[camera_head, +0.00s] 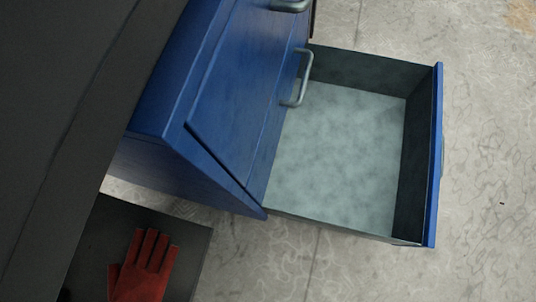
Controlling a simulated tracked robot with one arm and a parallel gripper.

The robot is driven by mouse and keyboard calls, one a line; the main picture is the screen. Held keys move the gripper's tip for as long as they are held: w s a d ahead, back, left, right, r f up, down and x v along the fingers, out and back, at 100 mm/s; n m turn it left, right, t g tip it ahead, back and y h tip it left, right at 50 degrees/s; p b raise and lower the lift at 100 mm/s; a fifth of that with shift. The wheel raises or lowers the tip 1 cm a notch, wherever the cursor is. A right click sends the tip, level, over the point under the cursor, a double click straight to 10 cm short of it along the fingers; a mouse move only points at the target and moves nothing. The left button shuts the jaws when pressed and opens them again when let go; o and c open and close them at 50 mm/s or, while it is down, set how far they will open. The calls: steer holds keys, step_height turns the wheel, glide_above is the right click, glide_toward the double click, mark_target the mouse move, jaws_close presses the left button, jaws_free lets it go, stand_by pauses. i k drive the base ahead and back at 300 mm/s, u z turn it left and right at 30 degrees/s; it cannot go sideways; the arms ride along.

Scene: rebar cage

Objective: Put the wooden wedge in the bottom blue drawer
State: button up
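The bottom blue drawer (438,150) is pulled wide open, to the right of the blue cabinet (235,85). Its pale grey floor shows no object on it; the part of the inside near the cabinet is partly covered by the cabinet front. The wooden wedge is not in view. My gripper is not in view either, so I cannot see whether it holds anything.
Closed drawer fronts with grey handles (302,78) sit above the open drawer. A dark surface (60,110) fills the upper left. A red glove (144,266) lies on a dark panel at the lower left. The concrete floor (490,190) right of the drawer is clear.

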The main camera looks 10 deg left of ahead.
mark_target(355, 184)
steer(key=k, duration=0.6)
steer(key=z, duration=0.25)
steer(key=i, duration=0.55)
steer(key=z, duration=0.7)
steer(key=i, duration=1.2)
steer(key=u, duration=0.35)
